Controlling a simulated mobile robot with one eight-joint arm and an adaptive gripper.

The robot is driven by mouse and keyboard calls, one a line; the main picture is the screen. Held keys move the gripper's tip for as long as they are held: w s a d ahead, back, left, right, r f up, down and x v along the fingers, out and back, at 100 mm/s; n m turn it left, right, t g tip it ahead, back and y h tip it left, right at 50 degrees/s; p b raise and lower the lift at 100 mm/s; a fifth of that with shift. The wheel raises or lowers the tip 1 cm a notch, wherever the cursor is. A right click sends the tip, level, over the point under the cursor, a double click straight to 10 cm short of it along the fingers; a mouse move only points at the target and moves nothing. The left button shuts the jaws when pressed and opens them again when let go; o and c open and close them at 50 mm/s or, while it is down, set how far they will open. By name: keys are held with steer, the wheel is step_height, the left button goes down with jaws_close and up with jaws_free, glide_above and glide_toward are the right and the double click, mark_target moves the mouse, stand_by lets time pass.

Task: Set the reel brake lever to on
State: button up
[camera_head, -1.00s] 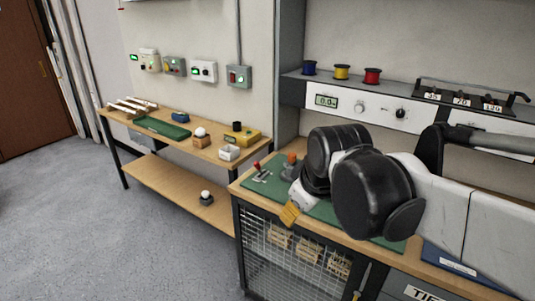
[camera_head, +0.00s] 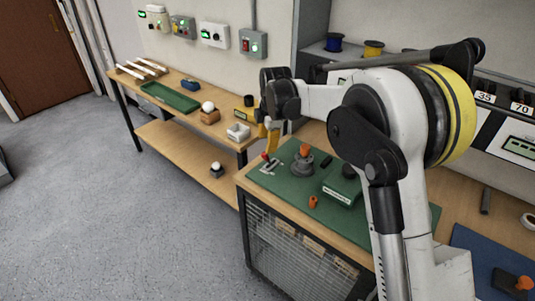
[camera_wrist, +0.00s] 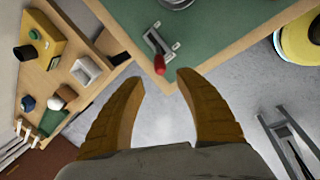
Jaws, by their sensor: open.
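A lever with a red knob (camera_head: 266,157) stands on a small pale slotted plate at the left corner of the green mat (camera_head: 290,184). I take it to be the reel brake lever; no label on it is readable. In the wrist view its red knob (camera_wrist: 160,65) points toward the space between my fingertips, with the slotted plate behind it. My gripper (camera_head: 268,136) has yellow-brown fingers and is at the lever, close above the knob. In the wrist view my gripper (camera_wrist: 160,77) is open and empty, one finger on each side. Contact cannot be told.
An orange-topped grey device (camera_head: 303,160) and a green box (camera_head: 341,190) stand on the mat near the lever. A side bench (camera_head: 185,110) at the left carries a green tray (camera_head: 170,97) and small parts. Floor is free at the left.

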mark_target(265, 156)
steer(key=b+x, duration=0.2)
steer(key=x, duration=0.6)
steer(key=shift+w+a+f+b, duration=0.1)
steer(key=shift+w+f+b, duration=0.05)
steer(key=shift+f+b, duration=0.25)
jaws_close()
